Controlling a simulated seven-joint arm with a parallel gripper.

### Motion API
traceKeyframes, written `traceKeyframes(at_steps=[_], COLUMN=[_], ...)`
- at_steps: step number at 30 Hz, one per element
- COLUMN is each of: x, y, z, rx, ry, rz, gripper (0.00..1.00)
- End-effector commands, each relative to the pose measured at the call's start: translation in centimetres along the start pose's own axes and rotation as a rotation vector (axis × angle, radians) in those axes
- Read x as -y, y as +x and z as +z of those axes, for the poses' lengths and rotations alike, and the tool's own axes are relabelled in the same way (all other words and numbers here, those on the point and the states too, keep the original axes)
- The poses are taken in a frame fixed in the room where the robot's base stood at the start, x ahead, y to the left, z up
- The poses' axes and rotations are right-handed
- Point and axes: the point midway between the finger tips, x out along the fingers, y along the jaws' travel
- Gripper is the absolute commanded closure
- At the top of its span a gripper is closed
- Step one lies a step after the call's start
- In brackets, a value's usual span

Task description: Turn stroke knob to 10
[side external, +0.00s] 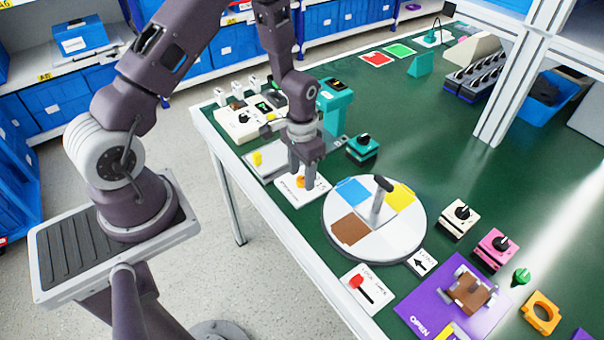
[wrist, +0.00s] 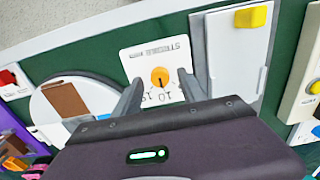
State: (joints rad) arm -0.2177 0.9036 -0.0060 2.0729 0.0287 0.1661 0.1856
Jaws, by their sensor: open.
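The stroke knob (wrist: 160,76) is a round orange knob on a white card (wrist: 176,53) with printed lettering, upside down in the wrist view. A 10 is legible near the card's lower edge there; another number beside it is partly covered. A thin dark mark shows on the knob, seemingly pointing toward the lower edge. My gripper (wrist: 160,79) is open, with one finger on each side of the knob and gaps between. In the side external view my gripper (side external: 302,176) points down over the card (side external: 290,191), partly hiding the orange knob (side external: 300,182).
A turntable (side external: 400,238) with coloured sectors and a dark handle stands close to the right. A grey plate with a yellow block (side external: 257,158) lies behind the card. A teal switch box (side external: 362,150) is nearby.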

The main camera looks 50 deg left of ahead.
Motion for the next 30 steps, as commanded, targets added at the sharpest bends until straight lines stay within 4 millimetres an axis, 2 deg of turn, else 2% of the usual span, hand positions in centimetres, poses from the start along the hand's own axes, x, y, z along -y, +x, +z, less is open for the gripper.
traceKeyframes(at_steps=[6, 9, 19, 21, 23, 26, 27, 29, 30], x=[0.0, 0.0, 0.0, -0.1, -0.5, -1.7, -2.3, -3.3, -4.0], y=[-4.6, -5.9, -6.5, -7.4, -9.6, -15.9, -18.7, -22.4, -24.7], z=[-0.1, -0.1, 0.0, -0.1, -0.1, 1.0, 1.9, 3.9, 5.5], rx=[-0.006, -0.005, -0.002, -0.013, -0.04, -0.115, -0.149, -0.202, -0.237], ry=[0.0, 0.0, 0.0, 0.001, 0.002, 0.004, 0.004, 0.003, 0.004], rz=[-0.001, -0.001, 0.0, -0.003, -0.01, -0.025, -0.03, -0.035, -0.037], gripper=[0.51, 0.51, 0.51, 0.51, 0.51, 0.51, 0.51, 0.51, 0.51])
